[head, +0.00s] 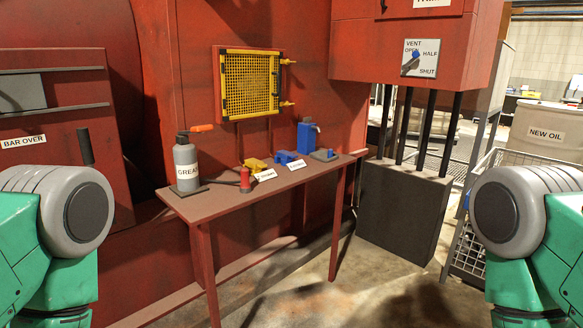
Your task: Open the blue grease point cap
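A low blue piece (287,157), which looks like the blue grease point cap, sits on the red-brown table (222,199). It is right of a similar yellow piece (255,164). Each has a small white label in front, too small to read. I cannot tell whether the blue cap is open or shut. A grey grease canister (186,165) with an orange lever stands at the table's left end, with a red nozzle (245,180) beside it. Only my arm links show at the left and right edges; neither gripper is in view.
A yellow mesh guard (250,84) hangs on the red wall behind. Dark pipes (425,131) rise from a dark box at the right. Floor before the table is clear.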

